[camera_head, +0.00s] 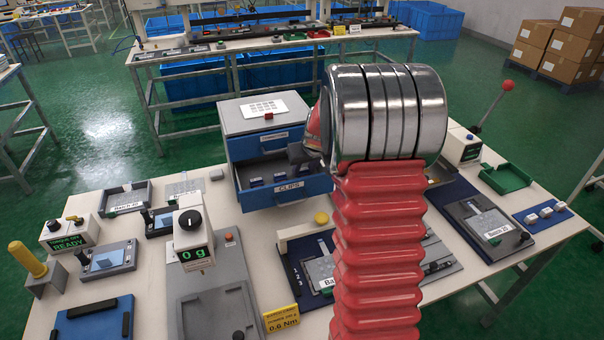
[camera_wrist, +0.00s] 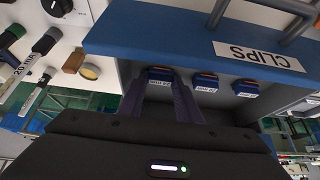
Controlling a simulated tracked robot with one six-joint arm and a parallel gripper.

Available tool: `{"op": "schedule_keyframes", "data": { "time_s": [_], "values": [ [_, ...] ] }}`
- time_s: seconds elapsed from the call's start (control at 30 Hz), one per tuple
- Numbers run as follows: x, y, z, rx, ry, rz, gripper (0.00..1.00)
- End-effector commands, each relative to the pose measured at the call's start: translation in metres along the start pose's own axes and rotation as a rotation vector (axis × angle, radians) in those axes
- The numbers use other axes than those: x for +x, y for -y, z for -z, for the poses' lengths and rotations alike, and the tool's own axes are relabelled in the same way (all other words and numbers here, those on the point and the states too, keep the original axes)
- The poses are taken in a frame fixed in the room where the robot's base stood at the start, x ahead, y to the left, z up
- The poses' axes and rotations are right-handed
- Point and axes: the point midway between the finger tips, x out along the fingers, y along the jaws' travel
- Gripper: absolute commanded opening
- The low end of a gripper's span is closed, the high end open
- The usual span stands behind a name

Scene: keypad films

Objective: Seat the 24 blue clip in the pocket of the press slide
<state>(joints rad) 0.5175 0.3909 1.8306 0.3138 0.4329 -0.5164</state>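The open blue drawer labelled CLIPS (camera_head: 262,198) holds a row of small blue clips (camera_head: 280,177). In the wrist view, three clips with white labels show: one by my fingertips (camera_wrist: 160,76), one in the middle (camera_wrist: 206,83) and one at the right (camera_wrist: 246,88). The label numbers are too small to read surely. My gripper (camera_wrist: 162,82) is open, its two dark fingers reaching into the drawer on either side of the leftmost clip. Whether they touch it cannot be told. In the head view my gripper (camera_head: 300,152) is partly hidden by my arm. I cannot surely identify the press slide.
The drawer front (camera_wrist: 190,40) stands close to my fingers. A red-knobbed lever (camera_head: 492,105) rises at the table's right, near a green tray (camera_head: 505,178) and a blue fixture (camera_head: 462,190). A 0 g scale (camera_head: 194,240) stands left of centre. My arm hides the table's middle.

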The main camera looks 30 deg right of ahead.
Motion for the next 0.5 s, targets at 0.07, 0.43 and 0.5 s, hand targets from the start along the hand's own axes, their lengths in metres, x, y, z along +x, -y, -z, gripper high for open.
{"op": "schedule_keyframes", "data": {
  "time_s": [0.07,0.43,0.5],
  "values": [
    [0.0000,0.0000,0.0000,0.000,0.000,0.000,0.22],
    [-0.0001,-0.0001,0.0000,0.000,0.000,0.000,0.10],
    [-0.0008,-0.0002,0.0005,0.000,0.000,0.000,0.10]
  ]
}}
